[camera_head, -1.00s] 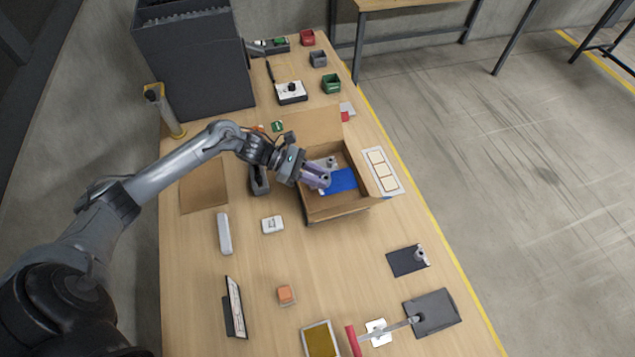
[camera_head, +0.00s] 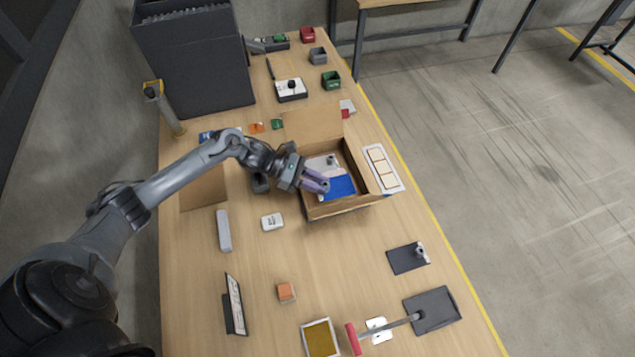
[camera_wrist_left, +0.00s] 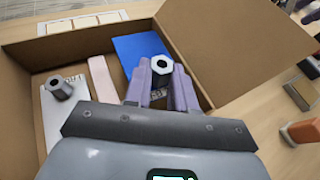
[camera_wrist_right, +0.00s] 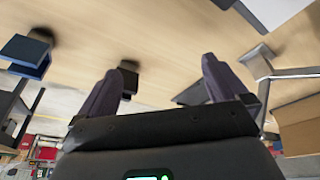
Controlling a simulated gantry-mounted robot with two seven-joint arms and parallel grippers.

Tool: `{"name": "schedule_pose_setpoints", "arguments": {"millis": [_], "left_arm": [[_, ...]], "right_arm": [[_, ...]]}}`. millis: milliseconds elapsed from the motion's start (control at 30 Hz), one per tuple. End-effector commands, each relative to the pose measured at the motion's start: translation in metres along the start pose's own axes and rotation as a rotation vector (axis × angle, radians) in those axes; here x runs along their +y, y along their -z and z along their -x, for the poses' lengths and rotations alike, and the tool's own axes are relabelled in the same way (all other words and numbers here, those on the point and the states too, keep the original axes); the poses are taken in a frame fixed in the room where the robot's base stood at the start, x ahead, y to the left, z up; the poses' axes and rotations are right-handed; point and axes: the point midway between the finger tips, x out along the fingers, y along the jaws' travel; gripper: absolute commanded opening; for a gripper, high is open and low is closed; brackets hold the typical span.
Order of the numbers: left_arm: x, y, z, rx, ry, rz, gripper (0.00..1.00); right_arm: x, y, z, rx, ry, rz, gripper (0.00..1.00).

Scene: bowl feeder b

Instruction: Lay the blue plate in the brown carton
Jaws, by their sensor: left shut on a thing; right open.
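The brown carton (camera_head: 357,166) stands open in the middle of the table. The blue plate (camera_head: 343,188) is inside its walls, flat, in the near part. It also shows in the left wrist view (camera_wrist_left: 136,48). My left gripper (camera_head: 323,186) reaches into the carton from the left. In the left wrist view its fingers (camera_wrist_left: 162,80) are shut on a grey hexagonal knob (camera_wrist_left: 162,64) at the plate's edge, which seems to be the plate's handle. I cannot tell whether the plate touches the carton floor. My right gripper (camera_wrist_right: 158,85) is open and empty.
In the carton, a white plate with a dark knob (camera_wrist_left: 60,88) and a pink strip (camera_wrist_left: 102,78) lie beside the blue plate. A white framed panel (camera_head: 383,168) lies right of the carton. An orange block (camera_head: 286,292) and a dark plate (camera_head: 408,258) lie nearer.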

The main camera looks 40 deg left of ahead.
Motion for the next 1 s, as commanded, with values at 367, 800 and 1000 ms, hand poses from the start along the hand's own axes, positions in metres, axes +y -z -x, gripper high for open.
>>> {"name": "schedule_pose_setpoints", "arguments": {"millis": [367,800,1000], "left_arm": [[0.000,0.008,-0.003,-0.001,-0.001,0.000,0.00],[0.000,0.008,-0.003,0.000,0.000,0.001,0.50],[0.000,0.008,-0.003,0.000,0.000,0.001,0.50]], "right_arm": [[0.000,-0.004,-0.013,-0.001,-0.001,0.002,1.00],[-0.002,-0.004,-0.014,0.000,0.003,-0.004,1.00],[-0.002,-0.004,-0.014,0.000,0.005,-0.006,1.00]]}}
